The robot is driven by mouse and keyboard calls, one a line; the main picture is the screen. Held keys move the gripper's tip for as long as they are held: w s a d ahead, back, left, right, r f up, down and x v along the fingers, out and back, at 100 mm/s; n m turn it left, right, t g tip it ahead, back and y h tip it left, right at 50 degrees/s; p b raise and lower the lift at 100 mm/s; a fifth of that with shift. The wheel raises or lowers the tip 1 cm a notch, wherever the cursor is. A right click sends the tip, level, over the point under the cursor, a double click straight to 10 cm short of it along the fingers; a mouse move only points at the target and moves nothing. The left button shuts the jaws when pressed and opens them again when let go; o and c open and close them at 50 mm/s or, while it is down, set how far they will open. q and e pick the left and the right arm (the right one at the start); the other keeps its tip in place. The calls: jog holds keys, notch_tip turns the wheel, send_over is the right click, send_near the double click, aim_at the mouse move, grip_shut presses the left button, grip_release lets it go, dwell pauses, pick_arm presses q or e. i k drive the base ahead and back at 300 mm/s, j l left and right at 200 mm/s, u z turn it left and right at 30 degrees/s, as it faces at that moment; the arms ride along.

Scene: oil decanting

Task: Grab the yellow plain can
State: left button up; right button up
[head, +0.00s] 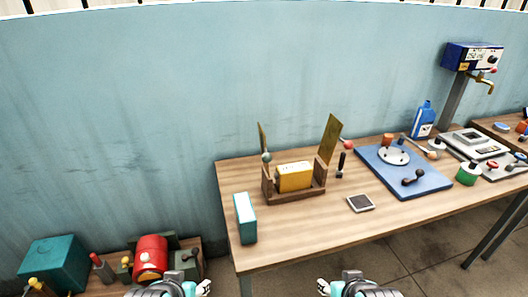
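A yellow box-shaped object (295,177), the only plain yellow can-like thing I can make out, sits in a brown wooden holder (292,197) on the wooden table. The holder's near wall hides its lower part. Two gold-coloured upright panels (331,139) stand at the holder's sides, tilted outward. My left gripper (188,288) and my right gripper (337,287) show only partly at the bottom edge, in front of the table and well apart from the yellow object. Nothing is seen in either one, and their finger opening is unclear.
A teal-and-white box (245,218) stands at the table's left front corner. A small dark-faced square pad (361,203) lies right of the holder. A blue board (403,172) with several parts and a blue bottle (422,120) are farther right. The table's front middle is clear.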

aim_at(297, 176)
jog(key=l+u, duration=0.1)
jog(key=l, duration=0.65)
jog(key=i+l+u, duration=0.1)
jog(key=l, duration=0.3)
jog(key=i+l+u, duration=0.1)
jog(key=l, duration=0.35)
jog(key=i+l+u, duration=0.1)
jog(key=l, duration=0.35)
jog(key=i, duration=0.1)
